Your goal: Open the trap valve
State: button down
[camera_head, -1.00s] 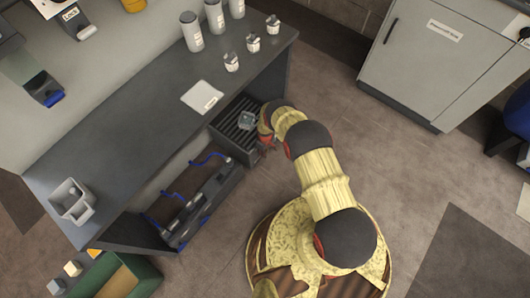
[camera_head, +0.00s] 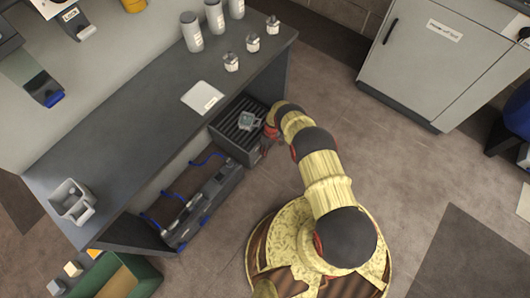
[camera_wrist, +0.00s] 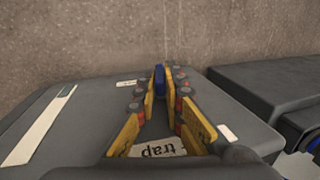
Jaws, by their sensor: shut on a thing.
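In the wrist view, the yellow fingers of my gripper (camera_wrist: 160,88) are closed on a narrow blue handle (camera_wrist: 159,78). Only the handle's thin edge shows between the fingertips. A pale label reading "trap" (camera_wrist: 158,149), upside down in the picture, lies on the dark grey housing (camera_wrist: 80,110) below the fingers. In the head view, my gripper (camera_head: 263,146) is low at the front of a dark slotted box (camera_head: 229,144) under the bench's right part. My arm's end partly hides it there, and the blue handle cannot be made out.
A dark bench (camera_head: 130,130) runs above, carrying a white card (camera_head: 203,98), several canisters and small jars. Left of the slotted box is a dark unit (camera_head: 205,205) with blue hoses. A green bin (camera_head: 130,275) stands lower left. The floor to the right is clear up to a grey cabinet (camera_head: 440,60).

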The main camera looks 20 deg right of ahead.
jog(key=shift+w+d+f+g+y, duration=0.1)
jog(key=shift+d+f+g+y, duration=0.1)
jog(key=shift+g+y, duration=0.35)
jog(key=shift+r+y, duration=0.1)
jog(key=shift+y, duration=0.25)
jog(key=c, duration=1.9)
grip_release()
jog(key=v, duration=1.2)
